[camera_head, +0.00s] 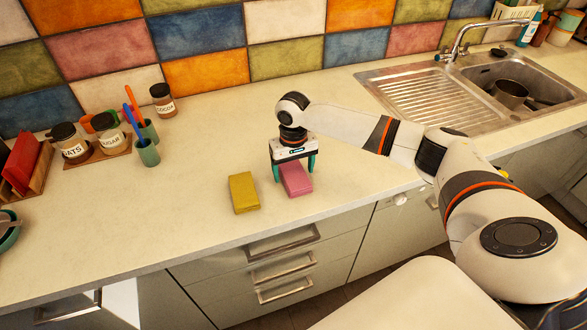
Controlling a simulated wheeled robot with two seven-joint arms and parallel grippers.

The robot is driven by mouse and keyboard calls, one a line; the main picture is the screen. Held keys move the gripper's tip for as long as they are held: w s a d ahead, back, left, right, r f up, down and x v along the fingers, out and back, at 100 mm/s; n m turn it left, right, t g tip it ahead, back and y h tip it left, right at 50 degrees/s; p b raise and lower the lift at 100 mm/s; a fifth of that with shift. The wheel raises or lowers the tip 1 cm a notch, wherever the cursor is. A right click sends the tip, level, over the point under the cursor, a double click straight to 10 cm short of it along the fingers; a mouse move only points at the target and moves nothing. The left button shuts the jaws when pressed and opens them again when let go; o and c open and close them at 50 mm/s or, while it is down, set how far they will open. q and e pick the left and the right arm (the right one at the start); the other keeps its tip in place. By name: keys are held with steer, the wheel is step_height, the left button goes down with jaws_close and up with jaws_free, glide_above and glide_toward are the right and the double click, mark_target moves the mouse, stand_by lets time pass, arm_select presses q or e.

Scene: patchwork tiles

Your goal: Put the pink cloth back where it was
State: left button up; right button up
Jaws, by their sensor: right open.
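The pink cloth (297,181) is a small folded block lying on the pale counter (345,190). My right gripper (294,178) points down over it, with its green fingers apart on either side of the cloth. Part of the cloth's far end is hidden under the gripper. I cannot tell whether the fingers touch it. A yellow block-shaped cloth (243,192) lies just left of the pink one, with a small gap between them. My left gripper is not in view.
Jars (68,142), green cups with utensils (147,152) and a cocoa jar (162,100) stand at the back left. The sink (515,75) with a pot (509,93) is at the back right.

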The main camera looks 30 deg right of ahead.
mark_target(293, 172)
step_height(293, 172, up, 12)
steer(key=b, duration=0.2)
steer(key=shift+w+a, duration=0.1)
stand_by(0.3)
